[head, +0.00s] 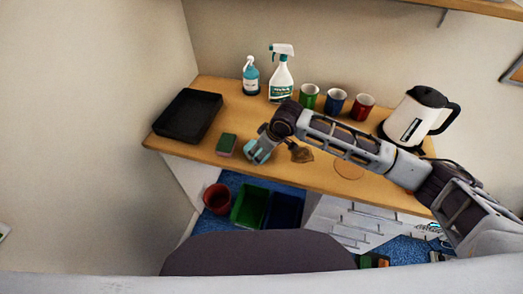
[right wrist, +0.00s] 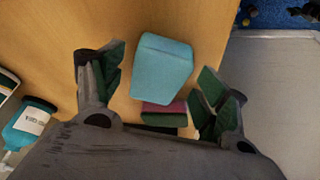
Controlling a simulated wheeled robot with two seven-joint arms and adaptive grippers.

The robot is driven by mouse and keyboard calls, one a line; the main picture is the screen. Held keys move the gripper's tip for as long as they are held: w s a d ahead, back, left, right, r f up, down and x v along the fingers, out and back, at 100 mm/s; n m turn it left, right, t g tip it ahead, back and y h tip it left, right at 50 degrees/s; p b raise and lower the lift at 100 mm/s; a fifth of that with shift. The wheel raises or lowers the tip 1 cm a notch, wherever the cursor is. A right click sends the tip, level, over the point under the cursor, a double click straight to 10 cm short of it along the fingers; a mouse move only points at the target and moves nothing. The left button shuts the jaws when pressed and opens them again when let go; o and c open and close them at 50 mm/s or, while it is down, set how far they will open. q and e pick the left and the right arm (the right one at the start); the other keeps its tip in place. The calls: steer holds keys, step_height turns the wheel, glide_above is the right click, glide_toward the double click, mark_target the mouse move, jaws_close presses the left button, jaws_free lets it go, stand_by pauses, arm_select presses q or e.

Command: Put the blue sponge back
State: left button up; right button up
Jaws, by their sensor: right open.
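The light-blue sponge (head: 257,152) is at the front of the wooden counter, partly covered by my right gripper. In the right wrist view the blue sponge (right wrist: 162,68) lies between the two spread fingers, with gaps on both sides. My right gripper (head: 279,143) is open, over the counter's front edge area; its green-padded fingers show in the right wrist view (right wrist: 158,92). I cannot tell how high it is above the sponge. A green and pink sponge (head: 227,144) lies just left of the blue one. My left gripper is not in view.
A black tray (head: 181,120) is at the counter's left end. A spray bottle (head: 281,78), a pump bottle (head: 251,78), several mugs and a kettle (head: 411,117) stand behind. Red, green and blue bins (head: 217,198) are below the counter. A thin circle (head: 349,169) marks bare counter.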

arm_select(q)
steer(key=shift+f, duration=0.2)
arm_select(e)
steer(key=v, duration=1.1)
steer(key=shift+s, duration=0.1)
stand_by(0.4)
